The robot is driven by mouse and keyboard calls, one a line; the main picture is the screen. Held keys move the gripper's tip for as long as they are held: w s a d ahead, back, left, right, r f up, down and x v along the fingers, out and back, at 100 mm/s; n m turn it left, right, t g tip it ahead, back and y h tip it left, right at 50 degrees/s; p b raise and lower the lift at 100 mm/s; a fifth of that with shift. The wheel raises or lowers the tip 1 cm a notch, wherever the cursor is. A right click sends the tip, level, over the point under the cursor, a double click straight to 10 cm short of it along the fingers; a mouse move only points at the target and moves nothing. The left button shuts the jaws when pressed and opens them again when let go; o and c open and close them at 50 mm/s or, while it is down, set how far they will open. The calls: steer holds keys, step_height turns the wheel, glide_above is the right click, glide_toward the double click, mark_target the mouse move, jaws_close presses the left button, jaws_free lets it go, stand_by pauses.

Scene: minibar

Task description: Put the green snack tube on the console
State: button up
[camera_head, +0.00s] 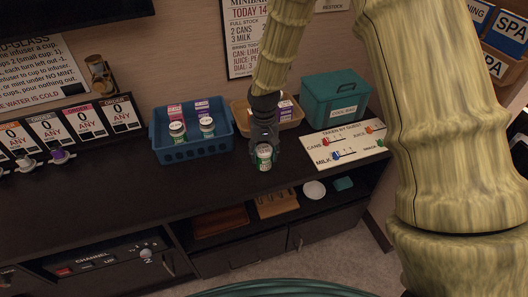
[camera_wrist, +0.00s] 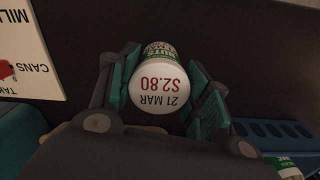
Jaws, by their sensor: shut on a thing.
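My gripper (camera_head: 263,133) points down over the front part of the dark console (camera_head: 110,185), with its fingers shut on a green and white snack tube (camera_head: 264,159). The tube looks upright. In the wrist view, its white lid (camera_wrist: 160,92) reads "21 MAR $2.80", and part of a "NUTS" label shows between the two finger pads. I cannot tell whether its base touches the console top. Two similar tubes (camera_head: 178,131) stand in the blue basket (camera_head: 191,151) to the left.
A tan basket (camera_head: 240,117) stands behind my gripper. A teal lidded box (camera_head: 333,97) and a white counter board (camera_head: 345,143) with coloured sliders are to the right. Open shelves (camera_head: 228,238) lie below the front edge. The console top left of my gripper, before the blue basket, is clear.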

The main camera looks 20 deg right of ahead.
steer(key=shift+f, duration=0.2)
steer(key=shift+f, duration=0.1)
steer(key=o, duration=1)
steer(key=shift+o, duration=0.2)
step_height(320, 180, up, 12)
steer(key=b, duration=0.1)
steer(key=shift+b, duration=0.3)
